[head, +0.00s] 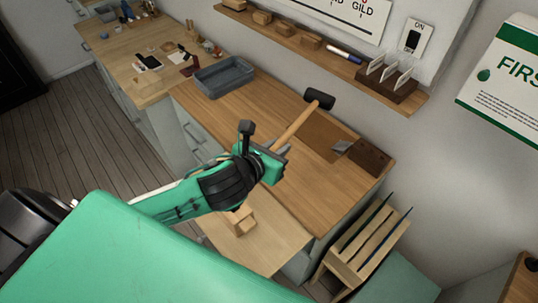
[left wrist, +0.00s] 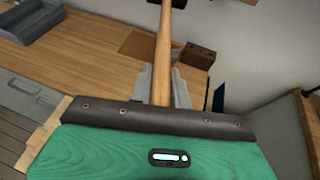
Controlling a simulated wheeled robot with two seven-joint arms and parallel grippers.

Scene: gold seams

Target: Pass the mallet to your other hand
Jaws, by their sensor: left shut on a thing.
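The mallet has a black head and a pale wooden handle (head: 296,124). My left gripper (head: 280,149) is shut on the lower part of the handle and holds it over the wooden counter (head: 243,115). The black head points away from me, toward the wall shelf. In the left wrist view the handle (left wrist: 163,50) rises between the grey fingers (left wrist: 162,88), and the head is partly cut off at the top edge. The lower end of the handle is hidden by the gripper. My right gripper is in neither view.
A grey tray (head: 222,78) stands on the counter's left. A brown mat (head: 318,137) and dark wooden block (head: 368,158) lie at its right. A wooden shelf (head: 285,32) runs along the wall behind. A slatted wooden rack (head: 360,253) stands below the counter's right end.

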